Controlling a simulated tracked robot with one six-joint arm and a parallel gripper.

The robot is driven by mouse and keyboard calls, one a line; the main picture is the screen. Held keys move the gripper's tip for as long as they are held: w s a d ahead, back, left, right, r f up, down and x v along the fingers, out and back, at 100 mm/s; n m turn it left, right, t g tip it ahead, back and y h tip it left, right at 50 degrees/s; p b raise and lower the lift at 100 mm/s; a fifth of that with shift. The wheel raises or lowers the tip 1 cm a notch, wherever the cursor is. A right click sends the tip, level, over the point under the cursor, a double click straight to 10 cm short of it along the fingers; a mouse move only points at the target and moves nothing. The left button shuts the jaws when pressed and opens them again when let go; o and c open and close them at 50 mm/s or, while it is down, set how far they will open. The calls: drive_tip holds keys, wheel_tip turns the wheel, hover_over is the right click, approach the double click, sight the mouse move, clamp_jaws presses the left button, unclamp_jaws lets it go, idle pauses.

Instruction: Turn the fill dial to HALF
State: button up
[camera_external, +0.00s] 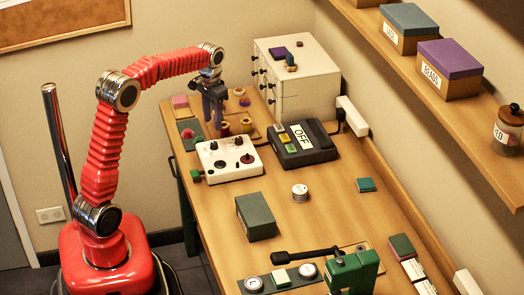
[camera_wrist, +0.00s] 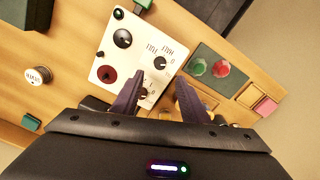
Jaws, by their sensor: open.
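The white control box (camera_external: 228,172) stands on the table with several black knobs and one red knob (camera_external: 247,158). In the wrist view the box (camera_wrist: 103,57) is tilted, with upside-down lettering that seems to read HALF and FULL beside a small black dial (camera_wrist: 160,62). The dial's pointer setting is too small to read. My gripper (camera_external: 213,124) points down above the back left part of the box. Its jaws (camera_wrist: 158,78) are open and apart, with the dial near the gap between the fingertips. Nothing is held.
A dark device with an OFF sign (camera_external: 302,144) stands right of the box. A green pad with red and green pieces (camera_wrist: 212,67) and small spools (camera_external: 246,125) lie close by. A grey-green block (camera_external: 256,216) and a white round tin (camera_external: 300,193) stand nearer the front.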

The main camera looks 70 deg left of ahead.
sight(214, 143)
wheel_tip(214, 143, down, 10)
drive_tip(key=shift+r, duration=0.25)
idle(0.3)
clamp_jaws()
idle(0.4)
